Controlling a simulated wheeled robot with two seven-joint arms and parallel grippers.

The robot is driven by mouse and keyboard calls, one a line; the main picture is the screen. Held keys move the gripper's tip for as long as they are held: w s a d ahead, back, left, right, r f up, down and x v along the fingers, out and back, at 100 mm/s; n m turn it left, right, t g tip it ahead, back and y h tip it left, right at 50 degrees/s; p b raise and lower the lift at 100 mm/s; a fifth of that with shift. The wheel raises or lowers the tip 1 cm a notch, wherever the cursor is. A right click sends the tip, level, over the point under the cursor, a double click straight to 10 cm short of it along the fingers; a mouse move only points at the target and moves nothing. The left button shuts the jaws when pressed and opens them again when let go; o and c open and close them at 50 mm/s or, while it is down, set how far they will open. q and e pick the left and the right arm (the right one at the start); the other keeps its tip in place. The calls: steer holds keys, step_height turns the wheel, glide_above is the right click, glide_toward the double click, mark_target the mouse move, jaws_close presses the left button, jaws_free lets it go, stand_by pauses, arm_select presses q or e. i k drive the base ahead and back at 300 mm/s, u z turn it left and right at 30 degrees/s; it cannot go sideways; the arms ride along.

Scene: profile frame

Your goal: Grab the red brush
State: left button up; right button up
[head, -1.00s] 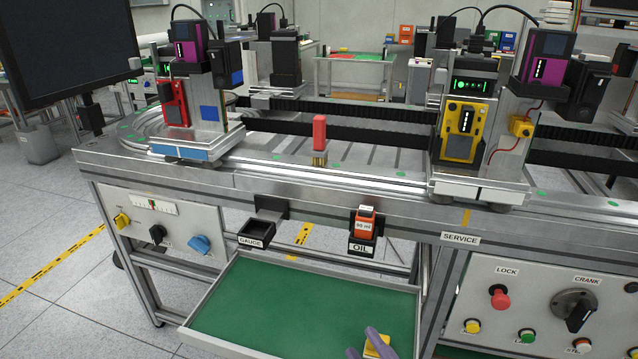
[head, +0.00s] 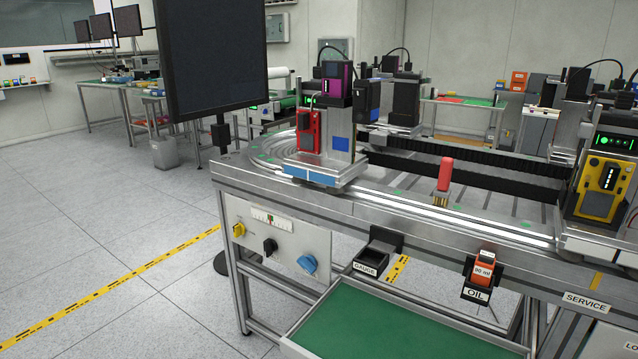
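The red brush (head: 444,175) stands upright on the metal bed of the machine frame, right of centre in the head view. Its handle is red and its tan bristles (head: 440,199) point down. It stands behind the front rail, between the left carriage and the right carriage. Neither of my grippers shows in the head view, and nothing is touching the brush.
The left carriage (head: 322,165) and the right carriage (head: 600,190) flank the brush. A black GAUGE holder (head: 378,260) and an orange oil bottle (head: 483,272) hang at the front edge. Below is a green tray (head: 375,325). Open floor (head: 110,230) lies to the left.

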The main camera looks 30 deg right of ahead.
mark_target(441, 193)
steer(key=u, duration=0.75)
steer(key=i, duration=2.3)
steer(key=z, duration=3.45)
steer(key=i, duration=0.25)
steer(key=z, duration=0.05)
